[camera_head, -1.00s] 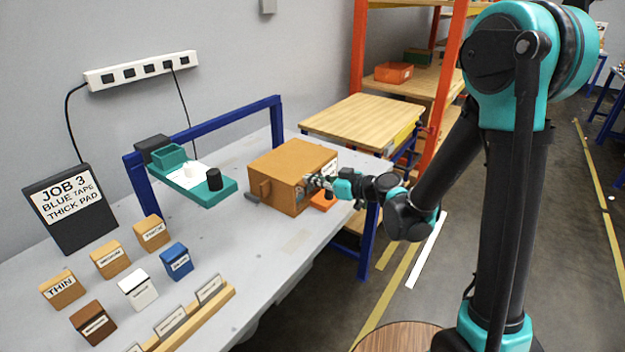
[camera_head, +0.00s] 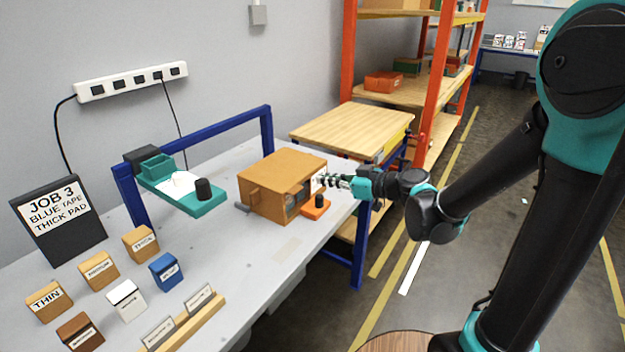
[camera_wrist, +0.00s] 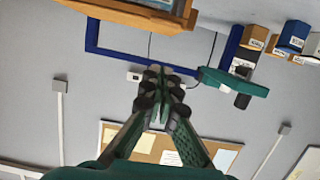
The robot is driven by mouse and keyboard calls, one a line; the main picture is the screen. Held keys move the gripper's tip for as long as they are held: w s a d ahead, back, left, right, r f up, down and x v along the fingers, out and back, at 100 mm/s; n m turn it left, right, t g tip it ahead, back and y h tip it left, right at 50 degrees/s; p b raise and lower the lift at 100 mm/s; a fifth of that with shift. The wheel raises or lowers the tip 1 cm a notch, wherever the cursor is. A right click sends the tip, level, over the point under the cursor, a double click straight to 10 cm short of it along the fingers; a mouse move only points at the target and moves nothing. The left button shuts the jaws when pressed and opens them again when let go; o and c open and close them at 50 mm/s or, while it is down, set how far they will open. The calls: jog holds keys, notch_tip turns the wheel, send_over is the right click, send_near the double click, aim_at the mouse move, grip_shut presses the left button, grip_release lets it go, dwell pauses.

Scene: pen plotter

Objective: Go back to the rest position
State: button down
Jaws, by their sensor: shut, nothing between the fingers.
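My gripper (camera_head: 333,181) is shut and empty, in front of the right side of a brown wooden box (camera_head: 268,184) on the grey table. In the head view a small gap appears between the fingertips and the box. My gripper also shows in the wrist view (camera_wrist: 157,82), fingers together, with the box edge (camera_wrist: 135,12) at the top of the picture. An orange block with a black knob (camera_head: 316,207) sits by the box, just below my gripper. A green device with a black knob (camera_head: 185,190) stands left of the box.
The grey table (camera_head: 240,262) holds labelled blocks, including a blue one (camera_head: 166,271), and a black JOB 3 sign (camera_head: 58,220). A blue frame (camera_head: 200,133) rises behind. A wooden side table (camera_head: 350,130) and orange shelving (camera_head: 437,85) stand beyond. Open floor lies at right.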

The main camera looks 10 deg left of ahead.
jog(key=s+d+f+m+h, duration=0.4)
jog(key=d+f, duration=0.1)
jog(key=d, duration=0.6)
jog(key=s+d+f+m+h, duration=0.4)
jog(key=d+f+m+h, duration=0.1)
jog(key=d, duration=0.6)
jog(key=s+d+f+m+g+h, duration=0.1)
jog(key=s+d+f+m+h, duration=0.4)
jog(key=d, duration=0.6)
jog(key=shift+f, duration=0.65)
